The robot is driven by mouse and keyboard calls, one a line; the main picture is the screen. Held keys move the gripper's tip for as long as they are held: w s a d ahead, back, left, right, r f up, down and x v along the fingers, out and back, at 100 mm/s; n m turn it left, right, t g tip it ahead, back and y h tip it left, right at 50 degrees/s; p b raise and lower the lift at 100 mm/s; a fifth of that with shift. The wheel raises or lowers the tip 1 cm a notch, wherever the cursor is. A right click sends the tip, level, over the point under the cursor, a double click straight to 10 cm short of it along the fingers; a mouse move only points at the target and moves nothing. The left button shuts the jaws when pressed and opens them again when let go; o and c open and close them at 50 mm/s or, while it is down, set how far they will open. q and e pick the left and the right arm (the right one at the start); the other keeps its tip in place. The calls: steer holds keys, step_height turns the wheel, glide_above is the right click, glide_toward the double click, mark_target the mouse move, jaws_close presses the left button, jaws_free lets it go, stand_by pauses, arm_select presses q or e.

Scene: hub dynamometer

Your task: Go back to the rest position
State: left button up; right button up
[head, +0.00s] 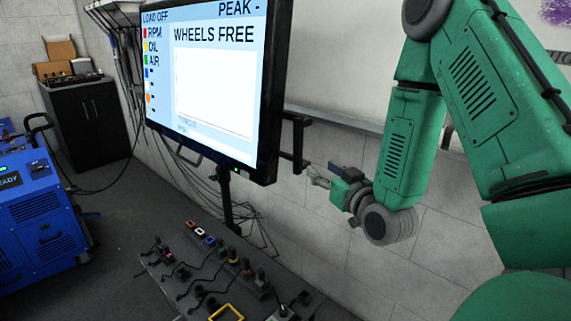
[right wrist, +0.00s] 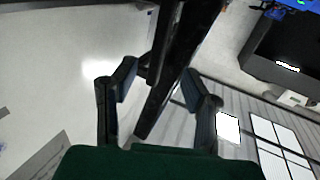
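My right arm comes in from the right, and my right gripper (head: 319,174) is beside the black handle bar (head: 299,146) on the right side of the large monitor (head: 218,75). In the right wrist view my right gripper (right wrist: 158,78) has its two fingers spread apart, with nothing pinched between them. A black bar runs through the space between or just beyond the fingers; I cannot tell which. The monitor reads "WHEELS FREE" and "LOAD OFF". My left gripper is not in view.
A dark control panel (head: 205,285) with several levers and connectors stands below the monitor. A blue machine (head: 40,215) is at the left, and a black cabinet (head: 85,120) is behind it. Cables hang along the wall. The grey floor between them is mostly clear.

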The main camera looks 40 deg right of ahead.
steer(key=s+a+f+n+g+y, duration=0.15)
steer(key=a+f+g, duration=0.35)
steer(key=f, duration=0.5)
steer(key=s+a+f+n+g+y, duration=0.1)
steer(key=s+a+f+g+y, duration=0.15)
steer(key=a+f, duration=0.55)
steer(key=s+a+f+g, duration=0.3)
steer(key=s+f, duration=0.2)
steer(key=s, duration=0.1)
steer(key=s+a+f+n+g, duration=0.1)
steer(key=s+a+f+g, duration=0.2)
steer(key=s+f, duration=0.2)
steer(key=s+a+f+g+y, duration=0.1)
steer(key=s+a+f+g, duration=0.2)
steer(key=s, duration=0.5)
steer(key=shift+a+f+n, duration=0.25)
steer(key=shift+f+n, duration=0.1)
steer(key=shift+f, duration=0.55)
steer(key=shift+w, duration=0.1)
